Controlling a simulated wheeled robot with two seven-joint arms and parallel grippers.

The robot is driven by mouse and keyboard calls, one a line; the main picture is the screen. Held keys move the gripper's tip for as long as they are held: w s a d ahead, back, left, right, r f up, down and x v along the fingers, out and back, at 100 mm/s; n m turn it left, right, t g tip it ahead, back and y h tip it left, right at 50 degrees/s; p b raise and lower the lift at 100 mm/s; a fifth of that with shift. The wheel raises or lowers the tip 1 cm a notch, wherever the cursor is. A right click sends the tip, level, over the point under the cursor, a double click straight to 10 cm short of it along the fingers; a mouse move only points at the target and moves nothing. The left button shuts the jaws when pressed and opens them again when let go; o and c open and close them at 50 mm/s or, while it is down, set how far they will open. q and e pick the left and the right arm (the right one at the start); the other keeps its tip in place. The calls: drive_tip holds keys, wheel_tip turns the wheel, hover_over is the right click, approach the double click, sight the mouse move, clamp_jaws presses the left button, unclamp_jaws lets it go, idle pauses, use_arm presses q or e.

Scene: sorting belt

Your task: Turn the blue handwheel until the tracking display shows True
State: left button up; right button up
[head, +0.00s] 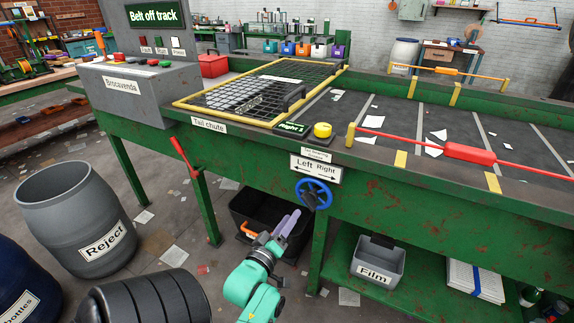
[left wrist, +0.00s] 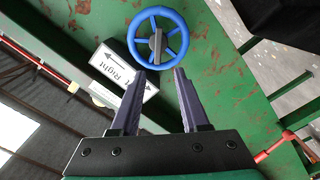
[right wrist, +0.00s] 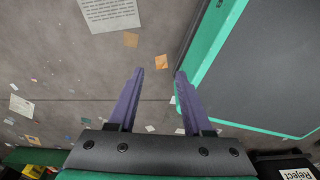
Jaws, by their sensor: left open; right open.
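The blue handwheel (head: 315,194) is mounted on the green side of the belt frame, under a white Left/Right arrow sign (head: 316,168). My left gripper (head: 290,222) is open, below and left of the wheel. In the left wrist view the handwheel (left wrist: 158,38) lies just beyond the open fingertips (left wrist: 160,70), with nothing held between them. A small green display (head: 291,127) on the belt edge reads "Right" and a figure too small to read surely. A larger display (head: 153,15) reads "Belt off track". My right gripper (right wrist: 157,72) is open and empty over the floor.
A red lever (head: 186,158) sticks out left of the wheel. A black bin (head: 262,212) stands under the frame, and a grey Film box (head: 377,264) sits on the lower shelf. A yellow button (head: 322,130) is on the belt edge. Grey Reject barrel (head: 75,200) stands left.

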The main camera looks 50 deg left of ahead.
use_arm(q)
drive_tip(key=shift+s+d, duration=0.2)
drive_tip(key=shift+s, duration=0.35)
